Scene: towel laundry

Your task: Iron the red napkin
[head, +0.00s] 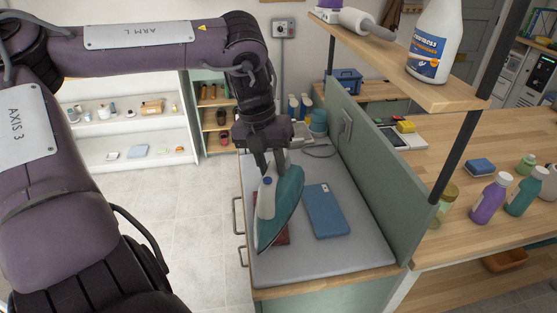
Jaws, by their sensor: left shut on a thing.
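An iron (284,206) with a teal body and a white and grey handle is on or just above the grey ironing surface (350,262). My left gripper (265,165) comes down from above and is shut on the iron at its handle. The red napkin (283,236) lies on the ironing surface, mostly hidden under the iron, with only a dark red edge showing. I cannot tell whether the iron's sole touches the napkin. My right gripper is not in view.
A folded blue cloth (325,210) lies right of the iron. A green partition (365,165) borders the surface on the right. A shelf (400,75) with a spray bottle (435,40) overhangs behind. Several bottles stand on the wooden table (450,150) at the right.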

